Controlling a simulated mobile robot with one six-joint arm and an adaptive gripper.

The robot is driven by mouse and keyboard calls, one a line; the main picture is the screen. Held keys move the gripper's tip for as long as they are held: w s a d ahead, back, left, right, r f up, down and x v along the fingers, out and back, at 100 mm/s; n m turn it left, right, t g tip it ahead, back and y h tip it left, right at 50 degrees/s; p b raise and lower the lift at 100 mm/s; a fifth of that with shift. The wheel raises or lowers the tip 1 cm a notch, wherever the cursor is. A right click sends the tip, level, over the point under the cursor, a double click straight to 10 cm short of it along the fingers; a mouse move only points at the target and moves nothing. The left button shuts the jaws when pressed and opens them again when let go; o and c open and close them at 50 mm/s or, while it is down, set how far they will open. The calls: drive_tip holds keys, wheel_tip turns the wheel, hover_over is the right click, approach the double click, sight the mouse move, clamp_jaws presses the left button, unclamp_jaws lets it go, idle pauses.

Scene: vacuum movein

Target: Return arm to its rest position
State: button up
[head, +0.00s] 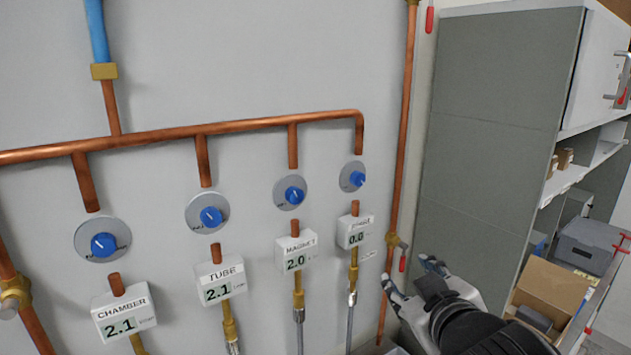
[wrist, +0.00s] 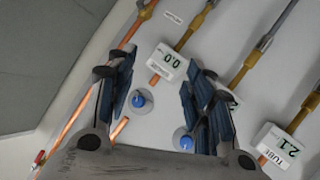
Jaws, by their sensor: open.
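My gripper (head: 408,283) is at the lower right of the head view, in front of the wall and to the right of the knobs and meters. It is open and empty. In the wrist view its two fingers (wrist: 162,100) stand wide apart. Between them I see the blue knob (wrist: 138,98) of the rightmost line, and another blue knob (wrist: 186,142) near the right finger. The meter reading 0.0 (wrist: 167,61) lies beyond the fingertips. The gripper touches none of these as far as I can see.
A copper pipe manifold (head: 250,122) runs along the wall, with meters reading 2.1, 2.1, 2.0 and 0.0. A vertical copper pipe with a red-handled valve (head: 400,252) is close to my gripper. A grey cabinet (head: 490,150), shelves and a cardboard box (head: 548,290) stand at the right.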

drive_tip(key=s+a+f+m+g+b, duration=0.1)
drive_tip(key=s+f+g, duration=0.3)
drive_tip(key=s+f, duration=0.4)
drive_tip(key=s+f+m+g+b, duration=0.4)
drive_tip(key=s+f, duration=0.4)
drive_tip(key=s, duration=0.5)
drive_tip(key=shift+s+a+f+g, duration=0.15)
drive_tip(key=shift+s+a+g, duration=0.1)
drive_tip(key=shift+a+g, duration=0.25)
drive_tip(key=shift+d, duration=0.15)
idle(1.2)
